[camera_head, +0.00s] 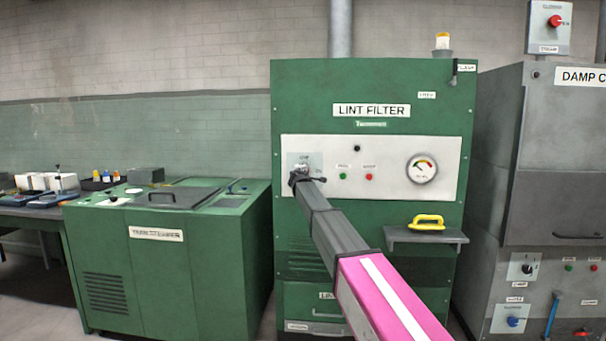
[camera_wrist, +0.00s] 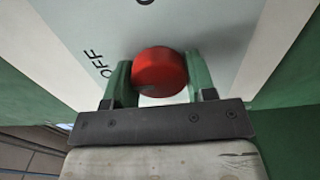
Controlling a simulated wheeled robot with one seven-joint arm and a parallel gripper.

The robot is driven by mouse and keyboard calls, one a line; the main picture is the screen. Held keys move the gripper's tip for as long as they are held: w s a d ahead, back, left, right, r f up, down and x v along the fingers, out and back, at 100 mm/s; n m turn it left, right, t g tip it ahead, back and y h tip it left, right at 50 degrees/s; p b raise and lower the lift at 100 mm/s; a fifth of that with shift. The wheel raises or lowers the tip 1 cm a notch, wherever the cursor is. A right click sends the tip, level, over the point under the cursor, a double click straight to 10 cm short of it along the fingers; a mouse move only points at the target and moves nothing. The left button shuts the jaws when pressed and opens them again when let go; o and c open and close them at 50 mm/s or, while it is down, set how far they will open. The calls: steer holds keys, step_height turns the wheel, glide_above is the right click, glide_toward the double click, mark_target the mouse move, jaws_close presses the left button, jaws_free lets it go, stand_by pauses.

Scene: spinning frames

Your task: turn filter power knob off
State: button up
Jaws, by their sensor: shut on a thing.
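The green lint filter cabinet (camera_head: 295,100) stands in the middle of the head view, with a white control panel (camera_head: 325,150) on its front. My arm reaches to a small plate at the panel's left, and my gripper (camera_head: 301,177) hides most of the knob there. In the wrist view, a round red knob (camera_wrist: 159,72) sits between the two green fingers of my gripper (camera_wrist: 160,80). The gripper is shut on it from both sides. An OFF label (camera_wrist: 95,63) shows on the plate, left of the knob. The knob's pointer direction cannot be made out.
A green light (camera_head: 343,176), a red light (camera_head: 369,176) and a round gauge (camera_head: 422,168) lie right of the knob. A shelf (camera_head: 400,235) with a yellow object (camera_head: 427,221) juts out below. A low green machine (camera_head: 160,270) stands left, a grey one (camera_head: 550,200) right.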

steer(key=o, duration=0.9)
steer(key=shift+s, duration=0.1)
steer(key=s, duration=1)
steer(key=shift+s+a, duration=0.2)
steer(key=shift+s, duration=0.15)
steer(key=s+d+f+m+g+h, duration=0.1)
steer(key=s+d+f+m+g, duration=0.2)
steer(key=s+d+f, duration=0.5)
steer(key=s+d+f+m+g+h, duration=0.15)
steer(key=d+f+m+g, duration=0.35)
steer(key=f, duration=0.6)
steer(key=s+d+f+m+g+h, duration=0.1)
steer(key=s+d+f+m, duration=0.1)
steer(key=s+d+f, duration=0.55)
steer(key=s+d+f+m+g+y, duration=0.2)
steer(key=s+d+f+m+g, duration=0.2)
steer(key=s+f, duration=0.6)
steer(key=s+d+f+m+g+y, duration=0.2)
steer(key=s+d+f+g, duration=0.3)
steer(key=s+f, duration=0.6)
steer(key=s+m, duration=0.1)
steer(key=s, duration=0.4)
steer(key=shift+d+m, duration=0.15)
steer(key=shift+m, duration=0.25)
